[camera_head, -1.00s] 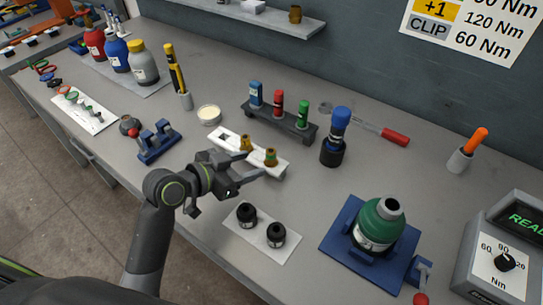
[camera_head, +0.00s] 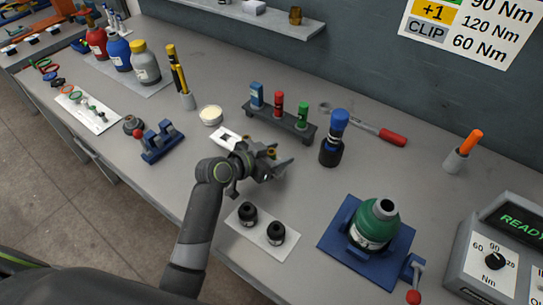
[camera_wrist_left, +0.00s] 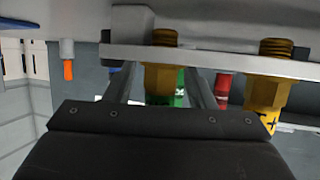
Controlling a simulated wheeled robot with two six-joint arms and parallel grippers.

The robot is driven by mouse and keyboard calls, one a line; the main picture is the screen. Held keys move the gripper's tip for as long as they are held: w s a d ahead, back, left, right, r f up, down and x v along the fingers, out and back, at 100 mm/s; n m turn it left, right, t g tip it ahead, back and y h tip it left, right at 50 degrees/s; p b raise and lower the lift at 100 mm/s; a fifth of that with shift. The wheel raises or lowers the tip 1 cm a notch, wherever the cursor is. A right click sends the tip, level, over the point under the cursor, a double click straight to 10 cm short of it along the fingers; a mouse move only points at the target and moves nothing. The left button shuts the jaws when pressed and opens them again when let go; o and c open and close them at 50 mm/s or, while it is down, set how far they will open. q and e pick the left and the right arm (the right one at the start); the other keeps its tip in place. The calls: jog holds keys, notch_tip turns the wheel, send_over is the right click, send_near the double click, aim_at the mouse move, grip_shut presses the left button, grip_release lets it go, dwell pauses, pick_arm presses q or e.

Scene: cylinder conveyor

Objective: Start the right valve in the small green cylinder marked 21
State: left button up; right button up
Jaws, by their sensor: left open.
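The green cylinder (camera_head: 381,220) lies tilted in a blue cradle (camera_head: 337,243) at the right, its open neck up; its marking is not legible. The white valve rack (camera_head: 226,135) is partly hidden behind my left gripper (camera_head: 284,156). That gripper is open at the rack's right end. In the left wrist view, which looks upside down, its two fingers stand either side of one brass valve (camera_wrist_left: 158,78). A second brass valve (camera_wrist_left: 268,92), with a plus mark, sits beside it in the rack, outside the fingers. My right gripper is not in view.
A black and blue tool (camera_head: 333,142) and a rack of small blue, red and green items (camera_head: 279,122) stand behind the gripper. Two black caps (camera_head: 262,224) lie in front. A torque console (camera_head: 500,250) reads READY at the right.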

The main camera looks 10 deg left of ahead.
pick_arm(q)
jog(key=shift+c, duration=0.2)
grip_shut()
